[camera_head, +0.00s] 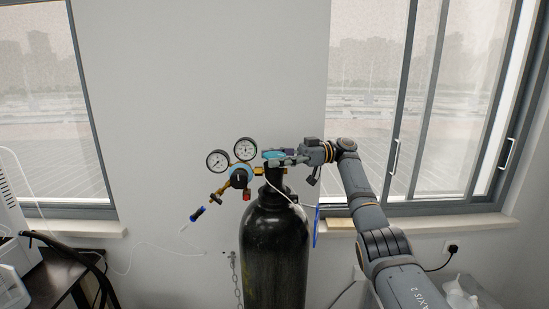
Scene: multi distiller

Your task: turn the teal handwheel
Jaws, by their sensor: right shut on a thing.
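The teal handwheel (272,154) sits on top of the dark gas cylinder (275,250), which stands upright against the wall. My right gripper (279,158) comes in from the right and is shut on the teal handwheel; its fingers cover part of the wheel. A regulator (239,177) with two round gauges is fixed to the left side of the cylinder valve. My left gripper is out of view.
A chain (236,280) hangs beside the cylinder. A dark table (55,277) with equipment stands at the left. Windows flank the bare wall.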

